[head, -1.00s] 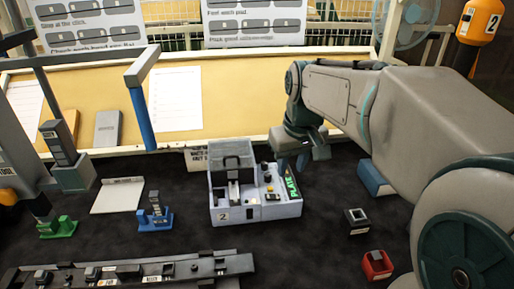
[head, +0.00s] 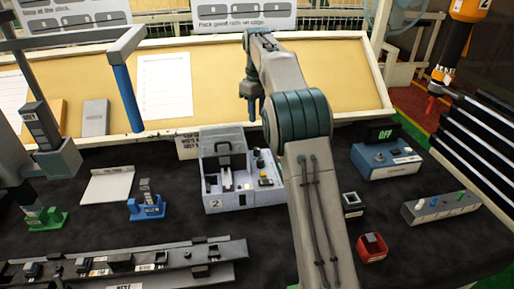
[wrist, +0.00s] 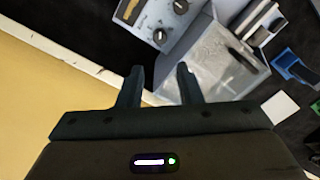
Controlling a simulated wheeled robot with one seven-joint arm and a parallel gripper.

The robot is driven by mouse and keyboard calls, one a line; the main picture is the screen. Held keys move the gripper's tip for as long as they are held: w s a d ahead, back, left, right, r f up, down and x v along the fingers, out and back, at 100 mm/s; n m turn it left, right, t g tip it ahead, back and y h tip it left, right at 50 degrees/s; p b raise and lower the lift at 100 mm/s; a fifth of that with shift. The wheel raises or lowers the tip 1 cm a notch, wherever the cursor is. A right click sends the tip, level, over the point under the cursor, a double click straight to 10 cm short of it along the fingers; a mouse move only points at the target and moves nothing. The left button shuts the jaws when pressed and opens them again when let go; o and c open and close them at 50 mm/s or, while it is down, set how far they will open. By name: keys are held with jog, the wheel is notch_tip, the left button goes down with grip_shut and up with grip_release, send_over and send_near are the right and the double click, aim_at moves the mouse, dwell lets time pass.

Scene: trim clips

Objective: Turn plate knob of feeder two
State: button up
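Feeder two (head: 241,203) is a pale grey box marked 2, with an open bay on its left and a small control panel (head: 264,168) on its right. The panel carries dark knobs and a yellow part; which one is the plate knob cannot be told. In the wrist view, a dark knob (wrist: 160,36) and another knob (wrist: 180,6) show on the feeder's face, ahead of the fingertips. My gripper (head: 253,112) is raised behind and above the feeder. In the wrist view its two fingers (wrist: 160,72) are apart with nothing between them.
A blue box with an OFF display (head: 387,158) and a grey switch box (head: 440,206) stand right. A red bin (head: 372,248) and a dark square part (head: 353,205) lie nearer. A blue post (head: 128,95) rises left. A long rail (head: 125,268) runs along the front.

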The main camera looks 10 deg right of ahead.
aim_at(257, 148)
notch_tip(257, 148, down, 14)
jog(key=shift+r, duration=0.15)
dwell(0.3)
grip_shut()
